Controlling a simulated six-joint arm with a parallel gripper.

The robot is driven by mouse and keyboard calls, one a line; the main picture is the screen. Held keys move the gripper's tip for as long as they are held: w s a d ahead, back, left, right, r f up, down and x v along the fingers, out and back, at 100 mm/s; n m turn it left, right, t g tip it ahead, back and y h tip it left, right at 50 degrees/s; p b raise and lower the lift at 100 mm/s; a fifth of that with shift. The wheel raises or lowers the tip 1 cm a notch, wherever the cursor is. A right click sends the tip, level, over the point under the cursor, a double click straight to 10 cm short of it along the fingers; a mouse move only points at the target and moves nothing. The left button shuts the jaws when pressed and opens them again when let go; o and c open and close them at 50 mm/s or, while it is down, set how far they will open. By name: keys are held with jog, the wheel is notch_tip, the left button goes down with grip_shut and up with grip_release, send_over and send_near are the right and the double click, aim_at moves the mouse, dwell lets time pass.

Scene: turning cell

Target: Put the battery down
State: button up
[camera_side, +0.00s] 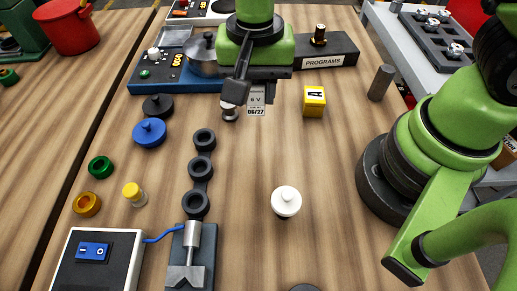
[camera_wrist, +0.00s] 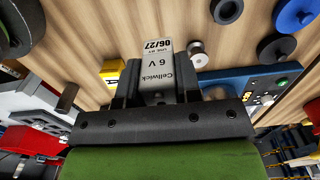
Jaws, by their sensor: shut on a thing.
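The battery (camera_wrist: 158,70) is a pale grey block with a printed label reading Cellwick, 6 V and 06/27. In the side view the battery (camera_side: 256,101) hangs below my gripper (camera_side: 250,86), partly hidden by a dark finger. In the wrist view my gripper (camera_wrist: 158,88) is shut on it, with a dark finger on each side. A small metal knob (camera_side: 229,112) stands just left of the battery, and a yellow block marked A (camera_side: 314,101) is to its right. I cannot tell how far the battery's lower end is from the wooden table (camera_side: 245,165).
A blue machine (camera_side: 178,72) and a black PROGRAMS block (camera_side: 325,52) stand behind. A dark cylinder (camera_side: 381,82) is at the right. Black rings (camera_side: 201,168) stand in a row in front, with a white knob (camera_side: 286,201) to their right. The table between is clear.

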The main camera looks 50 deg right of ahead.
jog(key=f, duration=0.1)
jog(key=s+f, duration=0.1)
jog(key=f, duration=0.1)
jog(key=a+f, duration=0.1)
jog(key=f, duration=0.1)
jog(key=shift+s+f, duration=0.2)
jog(key=shift+s, duration=0.1)
jog(key=shift+f, duration=2.3)
jog(key=shift+f, duration=0.1)
jog(key=o, duration=1)
jog(key=shift+c, duration=0.2)
